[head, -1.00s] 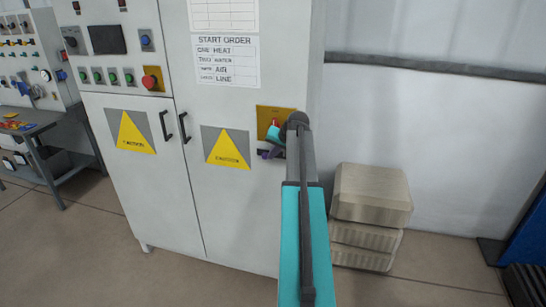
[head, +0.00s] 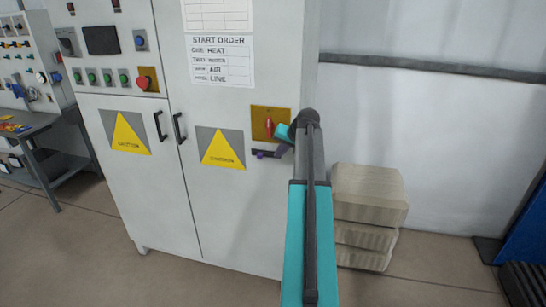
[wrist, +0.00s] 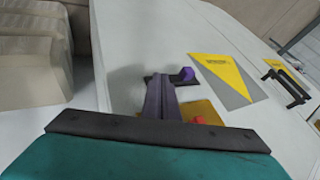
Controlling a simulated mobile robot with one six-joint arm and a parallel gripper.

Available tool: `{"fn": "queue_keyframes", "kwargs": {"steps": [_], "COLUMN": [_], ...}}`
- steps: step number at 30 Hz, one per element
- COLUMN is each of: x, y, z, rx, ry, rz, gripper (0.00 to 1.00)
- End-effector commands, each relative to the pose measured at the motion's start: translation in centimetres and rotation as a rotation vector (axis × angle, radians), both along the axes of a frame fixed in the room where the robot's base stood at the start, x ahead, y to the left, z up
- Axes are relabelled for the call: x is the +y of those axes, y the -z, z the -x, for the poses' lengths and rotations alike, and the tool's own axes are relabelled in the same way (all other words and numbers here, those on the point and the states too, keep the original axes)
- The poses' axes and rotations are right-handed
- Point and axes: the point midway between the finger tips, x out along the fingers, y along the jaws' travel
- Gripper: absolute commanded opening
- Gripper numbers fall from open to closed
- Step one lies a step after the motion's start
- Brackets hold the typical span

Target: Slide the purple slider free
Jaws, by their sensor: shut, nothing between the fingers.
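The purple slider (head: 264,154) sits on a short dark rail on the white cabinet's door, just below a brass plate (head: 257,117). In the wrist view its purple knob (wrist: 187,74) shows just right of my fingertips. My gripper (head: 279,152) is shut and empty, at the right side of the slider in the head view. In the wrist view my gripper (wrist: 159,82) has its fingers together over part of the dark rail. A small gap seems to separate them from the knob; contact is hard to tell. The rail's right end is hidden in the head view.
A red handle (head: 269,127) is on the brass plate, close to my wrist. The white cabinet (head: 230,205) has black door handles (head: 178,128) and yellow caution signs (head: 222,149). Stacked beige blocks (head: 368,196) stand right of the cabinet. The floor in front is clear.

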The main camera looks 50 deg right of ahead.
Motion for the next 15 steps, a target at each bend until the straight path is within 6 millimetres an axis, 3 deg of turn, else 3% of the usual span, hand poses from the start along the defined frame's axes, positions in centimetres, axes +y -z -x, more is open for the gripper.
{"fn": "queue_keyframes", "kwargs": {"steps": [15], "x": [1.1], "y": [-4.9], "z": [3.4], "rx": [-0.001], "ry": [-0.004], "rz": [0.002], "gripper": [0.00]}}
